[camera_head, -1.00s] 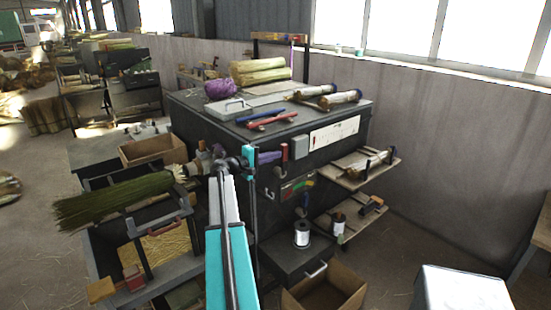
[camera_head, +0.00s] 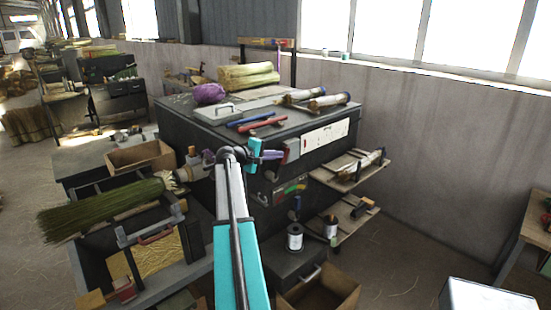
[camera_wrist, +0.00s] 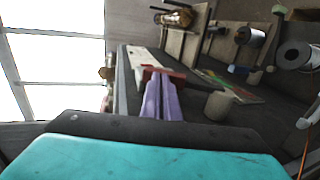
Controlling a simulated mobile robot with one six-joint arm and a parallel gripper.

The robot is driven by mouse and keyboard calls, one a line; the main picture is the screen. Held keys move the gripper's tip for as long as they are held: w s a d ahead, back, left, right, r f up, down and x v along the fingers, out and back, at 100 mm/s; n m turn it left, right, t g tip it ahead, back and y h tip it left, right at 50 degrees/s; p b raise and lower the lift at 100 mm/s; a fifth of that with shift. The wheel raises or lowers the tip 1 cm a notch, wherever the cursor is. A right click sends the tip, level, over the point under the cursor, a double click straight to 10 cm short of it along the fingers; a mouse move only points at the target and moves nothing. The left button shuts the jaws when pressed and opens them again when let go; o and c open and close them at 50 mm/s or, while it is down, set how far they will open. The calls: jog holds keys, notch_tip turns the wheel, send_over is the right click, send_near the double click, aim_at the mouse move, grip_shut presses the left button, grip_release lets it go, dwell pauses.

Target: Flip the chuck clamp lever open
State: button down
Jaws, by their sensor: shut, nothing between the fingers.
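My gripper (camera_head: 272,155) has two purple fingers, pressed together and empty. They point right in the head view, in front of the dark workbench cabinet. In the wrist view the shut fingers (camera_wrist: 162,98) reach toward a red lever-like part (camera_wrist: 163,72), overlapping its lower edge. I cannot tell whether they touch it. The chuck itself is mostly hidden by my arm.
The cabinet top (camera_head: 205,122) holds a purple twine ball (camera_head: 209,93), red pliers (camera_head: 262,123) and straw bundles. Side shelves (camera_head: 345,170) stick out at right. A wire spool (camera_head: 295,238) and an open box (camera_head: 318,293) stand low. Floor is clear at right.

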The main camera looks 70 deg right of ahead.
jog(key=shift+d+r, duration=0.1)
jog(key=shift+d, duration=0.05)
dwell(0.5)
jog(key=r+b+v, duration=0.2)
jog(key=b+v, duration=0.1)
jog(key=v, duration=1.1)
jog(key=shift+s+d+r, duration=0.15)
jog(key=shift+d+r, duration=0.2)
